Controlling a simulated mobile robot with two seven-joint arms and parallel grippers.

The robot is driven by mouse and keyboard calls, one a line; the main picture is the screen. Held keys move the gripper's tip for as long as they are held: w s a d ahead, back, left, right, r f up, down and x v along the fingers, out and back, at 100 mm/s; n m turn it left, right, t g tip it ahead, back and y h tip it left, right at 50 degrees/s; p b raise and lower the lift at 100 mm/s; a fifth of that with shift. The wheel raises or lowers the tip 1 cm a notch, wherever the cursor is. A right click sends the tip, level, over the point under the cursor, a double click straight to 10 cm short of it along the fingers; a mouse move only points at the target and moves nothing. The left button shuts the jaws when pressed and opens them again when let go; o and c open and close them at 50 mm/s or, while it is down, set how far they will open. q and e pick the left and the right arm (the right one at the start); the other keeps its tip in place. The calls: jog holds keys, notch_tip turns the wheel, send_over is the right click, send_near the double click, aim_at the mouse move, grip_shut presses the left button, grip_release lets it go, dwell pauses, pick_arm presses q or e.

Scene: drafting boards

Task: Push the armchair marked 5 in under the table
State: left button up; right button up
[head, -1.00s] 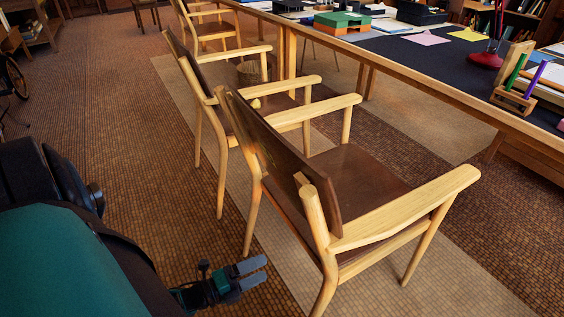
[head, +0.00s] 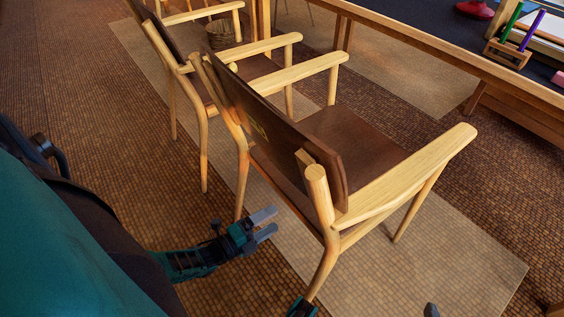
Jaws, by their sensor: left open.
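The nearest armchair (head: 372,143) has a pale wooden frame, a brown seat and a brown backrest. A faint mark shows on the backrest, but I cannot read it. The chair stands upright on the floor, its back toward me, with floor showing between it and the table (head: 447,50). My left gripper (head: 270,221) is open and empty, low behind the chair's back legs. It looks apart from the chair. A dark tip and a teal part of mine show at the bottom edge, too cut off to tell the right gripper's state.
A second armchair (head: 203,96) stands close to the left of the nearest one, and part of another is beyond it. A pen holder (head: 508,54) stands on the table. Floor at the left is clear.

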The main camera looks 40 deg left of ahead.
aim_at(293, 207)
pick_arm(q)
jog(key=x, duration=0.9)
jog(key=shift+w+f+b, duration=0.1)
jog(key=shift+w+b, duration=0.25)
jog(key=shift+c, duration=0.3)
grip_shut()
